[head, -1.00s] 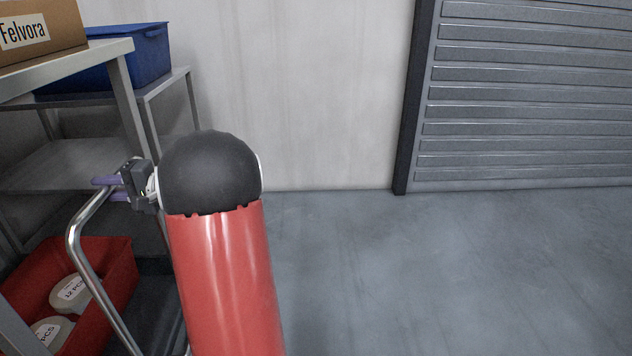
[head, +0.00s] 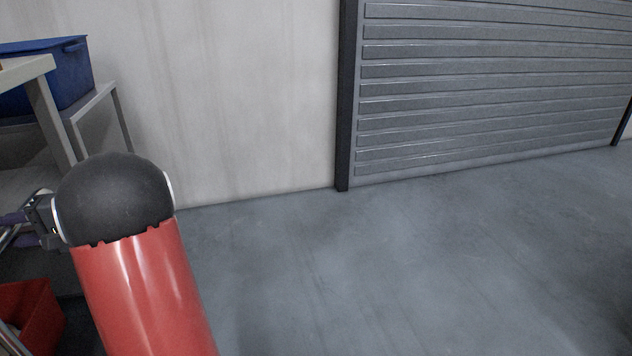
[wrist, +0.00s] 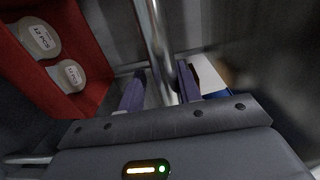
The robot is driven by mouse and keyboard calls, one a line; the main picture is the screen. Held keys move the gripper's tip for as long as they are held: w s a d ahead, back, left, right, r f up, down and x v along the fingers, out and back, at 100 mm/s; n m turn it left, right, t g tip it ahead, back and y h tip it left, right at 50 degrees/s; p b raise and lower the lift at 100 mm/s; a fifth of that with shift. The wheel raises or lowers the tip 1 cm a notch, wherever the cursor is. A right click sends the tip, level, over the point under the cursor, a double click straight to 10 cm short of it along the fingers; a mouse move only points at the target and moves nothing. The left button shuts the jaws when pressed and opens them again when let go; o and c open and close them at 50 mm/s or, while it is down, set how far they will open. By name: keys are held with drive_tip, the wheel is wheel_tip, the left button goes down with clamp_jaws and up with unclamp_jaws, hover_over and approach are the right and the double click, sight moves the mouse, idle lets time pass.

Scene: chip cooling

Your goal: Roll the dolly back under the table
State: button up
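The dolly shows by its shiny metal handle (wrist: 156,45), which runs up between the two purple fingers of my gripper (wrist: 160,80) in the wrist view. The fingers look closed in around the handle, with thin gaps seeming to show beside it. In the head view my gripper (head: 14,230) is at the left edge, with the handle partly hidden behind it. A red crate (head: 42,305) rides low by the handle. It also shows in the wrist view (wrist: 85,92), holding round white items labelled 12 PCS. The table (head: 45,100) is cut off at upper left.
A blue bin (head: 75,75) stands on a shelf (head: 95,103) behind the table. A pale wall and a grey roller shutter (head: 480,90) with a dark post (head: 345,110) close off the back. The grey floor (head: 400,260) at middle and right is clear.

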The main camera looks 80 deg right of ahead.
drive_tip(key=shift+o, duration=1.1)
drive_tip(key=shift+r, duration=0.15)
drive_tip(key=shift+r, duration=0.1)
drive_tip(key=b+v, duration=0.1)
drive_tip(key=v, duration=1.1)
drive_tip(key=shift+b, duration=0.35)
drive_tip(key=shift+s, duration=0.1)
